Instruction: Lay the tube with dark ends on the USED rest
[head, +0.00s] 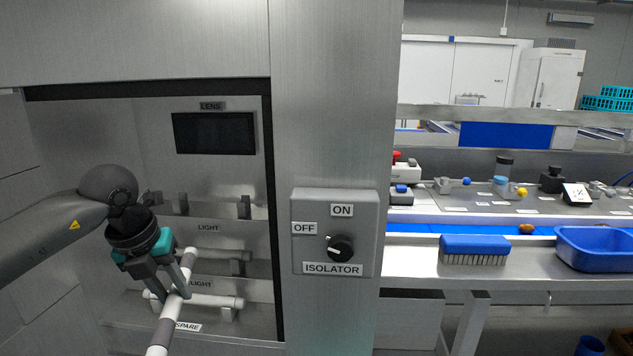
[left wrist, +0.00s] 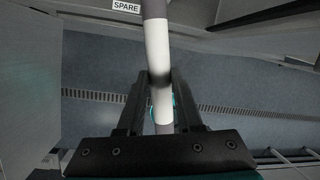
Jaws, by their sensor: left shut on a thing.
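My left gripper (head: 172,290) is shut on a white tube (head: 156,350) with grey sections, held slanting in front of the open cabinet. The tube also shows in the left wrist view (left wrist: 157,45), passing between the fingers (left wrist: 160,100); its far part there is grey. Its full length and both ends cannot be made out. The upper pegs (head: 244,207) hold no visible tube. Labels read LIGHT, LIGHT and SPARE; no USED label is readable. My right gripper is not in view.
The cabinet has a dark LENS panel (head: 214,133) and a frame at its right. An ISOLATOR switch box (head: 335,232) sticks out from the column. At right, a bench holds a blue brush (head: 474,245) and a blue tray (head: 597,236).

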